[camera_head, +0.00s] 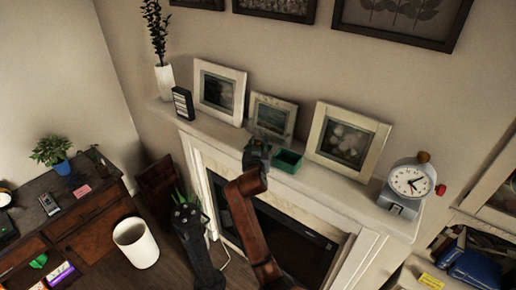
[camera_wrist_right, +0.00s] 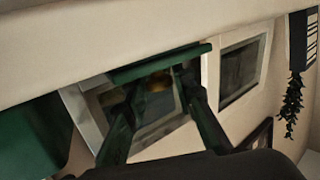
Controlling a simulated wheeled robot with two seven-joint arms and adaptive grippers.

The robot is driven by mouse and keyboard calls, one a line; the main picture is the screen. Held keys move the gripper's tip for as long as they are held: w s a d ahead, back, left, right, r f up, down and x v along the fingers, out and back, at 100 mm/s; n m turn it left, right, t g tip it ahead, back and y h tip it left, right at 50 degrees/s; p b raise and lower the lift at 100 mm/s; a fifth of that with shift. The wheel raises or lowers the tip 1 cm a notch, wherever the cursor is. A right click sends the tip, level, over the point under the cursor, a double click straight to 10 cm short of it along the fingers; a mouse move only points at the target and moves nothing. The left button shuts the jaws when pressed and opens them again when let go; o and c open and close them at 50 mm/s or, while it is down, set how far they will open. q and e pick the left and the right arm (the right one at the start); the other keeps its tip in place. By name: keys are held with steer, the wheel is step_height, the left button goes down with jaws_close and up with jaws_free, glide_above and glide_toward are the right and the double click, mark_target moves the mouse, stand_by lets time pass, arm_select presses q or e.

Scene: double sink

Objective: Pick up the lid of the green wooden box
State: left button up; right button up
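The green wooden box (camera_head: 289,157) stands without its lid on the white mantel; it also shows at the left of the right wrist view (camera_wrist_right: 32,142). My right gripper (camera_head: 257,146) is just left of the box and hides the lid in the head view. Its fingers (camera_wrist_right: 160,92) are apart, on either side of the knob with a visible gap. My left gripper (camera_head: 184,203) hangs low in front of the fireplace, away from the box.
Picture frames (camera_head: 218,92), (camera_head: 347,137) lean behind the box and gripper. A white bin (camera_head: 135,243) is on the floor.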

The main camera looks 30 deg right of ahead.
jaws_close()
steer(key=shift+r, duration=0.1)
